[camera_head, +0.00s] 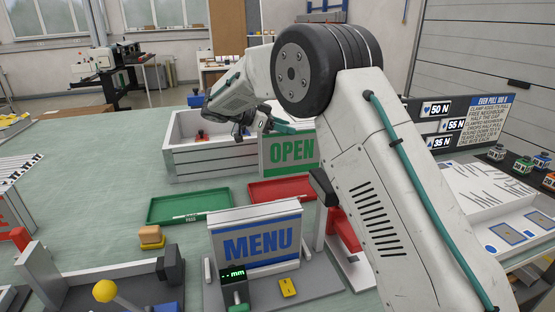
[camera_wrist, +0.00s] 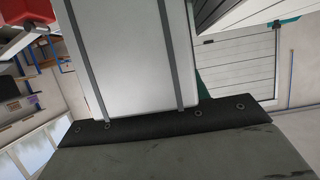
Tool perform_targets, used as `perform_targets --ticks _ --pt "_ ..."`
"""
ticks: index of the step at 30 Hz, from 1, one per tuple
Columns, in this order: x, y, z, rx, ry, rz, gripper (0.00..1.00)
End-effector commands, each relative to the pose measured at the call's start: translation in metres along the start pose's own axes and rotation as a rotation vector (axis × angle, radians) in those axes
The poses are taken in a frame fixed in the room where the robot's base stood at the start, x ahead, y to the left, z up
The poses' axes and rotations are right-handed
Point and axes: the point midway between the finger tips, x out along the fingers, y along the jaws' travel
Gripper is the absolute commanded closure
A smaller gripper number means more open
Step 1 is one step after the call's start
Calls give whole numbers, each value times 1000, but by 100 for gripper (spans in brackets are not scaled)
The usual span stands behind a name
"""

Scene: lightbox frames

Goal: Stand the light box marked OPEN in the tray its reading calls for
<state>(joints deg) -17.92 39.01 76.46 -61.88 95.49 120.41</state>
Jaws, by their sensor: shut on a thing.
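The OPEN light box (camera_head: 291,151) has green letters on a pale face and hangs upright beneath my gripper (camera_head: 252,125). My gripper is shut on it, though the arm hides part of the grip and the box's right end. In the wrist view a pale panel (camera_wrist: 130,60) with two dark strips, apparently this box, fills the middle above the dark jaw (camera_wrist: 170,121). The green tray (camera_head: 160,212), labelled PASS, is empty on the table. The red tray (camera_head: 262,198) lies just below the OPEN box in the picture and is partly hidden; I cannot tell the box's height above it.
A MENU light box (camera_head: 257,240) stands in a fixture whose display (camera_head: 233,273) reads "-- mm". A white slatted crate (camera_head: 205,162) stands behind the trays. A yellow-knobbed lever (camera_head: 106,291) is front left. A sign (camera_head: 455,122) listing pull values stands right.

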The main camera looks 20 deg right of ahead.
Motion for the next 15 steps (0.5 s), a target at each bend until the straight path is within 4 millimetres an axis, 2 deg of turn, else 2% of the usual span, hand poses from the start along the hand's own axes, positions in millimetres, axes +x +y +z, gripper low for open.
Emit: perform_targets --ticks 3,7,15 --pt "0 0 18 -4 1 -8 100" --pt "4 0 28 -2 1 -8 100" --pt "21 0 64 -2 1 -5 100"
